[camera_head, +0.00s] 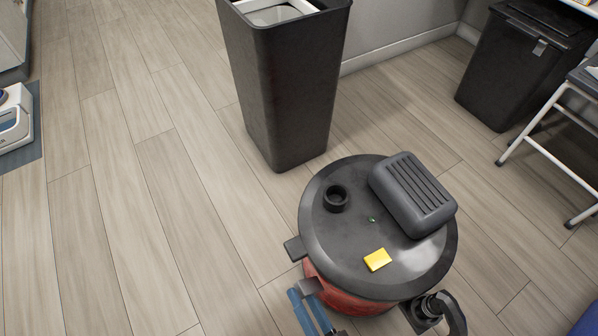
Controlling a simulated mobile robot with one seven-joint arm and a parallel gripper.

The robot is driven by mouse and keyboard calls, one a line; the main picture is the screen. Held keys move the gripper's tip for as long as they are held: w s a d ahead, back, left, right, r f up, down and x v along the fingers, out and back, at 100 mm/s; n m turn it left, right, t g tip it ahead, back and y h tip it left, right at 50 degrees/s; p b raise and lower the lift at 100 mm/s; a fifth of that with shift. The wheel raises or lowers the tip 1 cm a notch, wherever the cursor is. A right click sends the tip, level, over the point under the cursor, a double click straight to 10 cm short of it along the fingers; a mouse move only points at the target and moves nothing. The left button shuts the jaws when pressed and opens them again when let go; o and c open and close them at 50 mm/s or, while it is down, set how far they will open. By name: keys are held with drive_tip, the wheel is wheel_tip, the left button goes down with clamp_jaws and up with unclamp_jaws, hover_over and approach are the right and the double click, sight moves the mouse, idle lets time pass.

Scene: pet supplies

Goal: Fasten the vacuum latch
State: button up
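The vacuum has a red drum (345,299) under a round dark grey lid (330,245) and stands upright on the floor. A dark tab (295,248), which looks like the latch, sticks outward from the left side of the rim. Just below it, blue bars with a dark end piece (310,286) reach in from the bottom edge. They look like part of my gripper, close beside the drum and below the tab. Whether the fingers are apart, or touch the tab, I cannot tell.
A ribbed grey housing (412,193), a round port (336,198) and a yellow block (377,260) are on the lid. A black fitting (435,309) sits at lower right. A tall dark bin (285,95) stands behind. Another bin (520,70) and a chair (545,115) are right.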

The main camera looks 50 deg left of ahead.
drive_tip(key=shift+w+a, duration=0.15)
drive_tip(key=shift+a, duration=0.9)
clamp_jaws()
